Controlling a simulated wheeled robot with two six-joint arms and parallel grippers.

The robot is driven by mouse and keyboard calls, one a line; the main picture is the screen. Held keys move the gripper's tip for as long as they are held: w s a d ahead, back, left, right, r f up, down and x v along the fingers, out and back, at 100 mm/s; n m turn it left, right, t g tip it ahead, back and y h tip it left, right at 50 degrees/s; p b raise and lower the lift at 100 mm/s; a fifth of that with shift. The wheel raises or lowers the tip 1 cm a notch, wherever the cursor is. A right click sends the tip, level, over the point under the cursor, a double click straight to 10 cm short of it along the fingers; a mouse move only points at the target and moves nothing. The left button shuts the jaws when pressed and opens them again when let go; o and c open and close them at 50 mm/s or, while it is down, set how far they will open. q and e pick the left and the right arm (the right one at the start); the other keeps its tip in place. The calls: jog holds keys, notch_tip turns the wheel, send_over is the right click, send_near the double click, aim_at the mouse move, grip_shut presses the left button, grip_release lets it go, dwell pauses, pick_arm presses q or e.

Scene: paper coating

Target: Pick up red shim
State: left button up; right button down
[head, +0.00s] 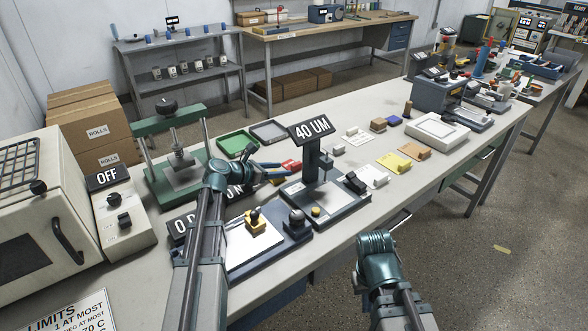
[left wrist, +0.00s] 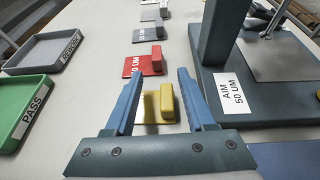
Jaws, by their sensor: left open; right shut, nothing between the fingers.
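The red shim, a flat plate with an upright block and a white "UM" label, lies on the bench in the left wrist view (left wrist: 146,64). It also shows in the head view (head: 291,166), partly hidden by my left gripper (head: 279,172). In the left wrist view my left gripper (left wrist: 188,78) is open and empty, its blue fingers pointing toward the shims. The red shim is beyond the fingertips, slightly left. A yellow shim (left wrist: 167,103) shows between the fingers, nearer the palm. My right gripper (head: 376,243) is shut and empty at the bench's front edge.
Grey shims (left wrist: 147,34) lie beyond the red one. A green PASS tray (left wrist: 22,112) and a grey tray (left wrist: 45,52) are at left. The gauge stand (left wrist: 228,85), labelled "AIM 50 UM", stands close to the right finger. A 40 UM display (head: 312,128) tops it.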

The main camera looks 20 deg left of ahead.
aim_at(292, 165)
pick_arm(q)
jog(key=x, duration=0.3)
jog(key=r+b+x, duration=0.1)
jog(key=x, duration=0.1)
jog(key=shift+w+f, duration=0.1)
jog(key=shift+w, duration=0.3)
grip_shut()
